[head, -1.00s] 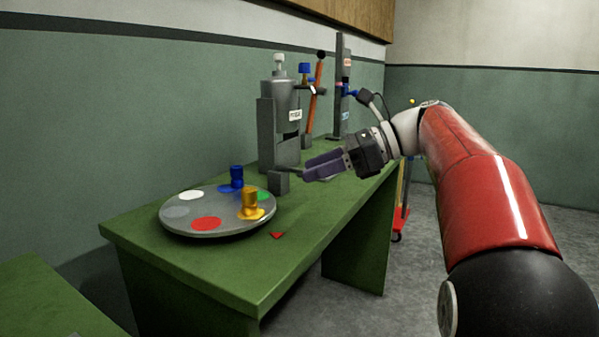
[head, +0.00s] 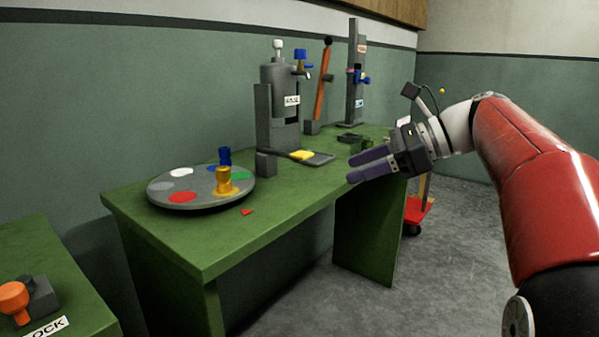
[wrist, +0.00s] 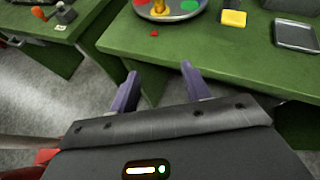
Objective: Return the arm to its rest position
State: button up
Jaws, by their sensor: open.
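My gripper (head: 368,165) is open and empty. In the head view it hangs in the air at the front edge of the green bench (head: 215,245), to the right of the press. In the wrist view its two purple fingers (wrist: 160,88) stand apart with nothing between them, over the floor in front of the bench edge. My red arm reaches in from the right side of the head view.
The bench holds a grey turntable (head: 165,198) with coloured spots, a blue spool (head: 225,157) and a yellow spool (head: 224,182). A red cart (head: 417,212) stands right. The foreground floor is clear.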

jog(key=s+d+f+n+t+h, duration=0.1)
jog(key=s+d+f+n+h, duration=0.1)
jog(key=s+f+n+h, duration=0.4)
jog(key=s+d+f+n+t+h, duration=0.1)
jog(key=s+f+n+h, duration=0.5)
jog(key=s+f+n, duration=0.7)
jog(key=s+d+f, duration=0.1)
jog(key=s+f, duration=0.2)
jog(key=f, duration=0.3)
jog(key=shift+s+d+f, duration=0.2)
jog(key=shift+s, duration=0.15)
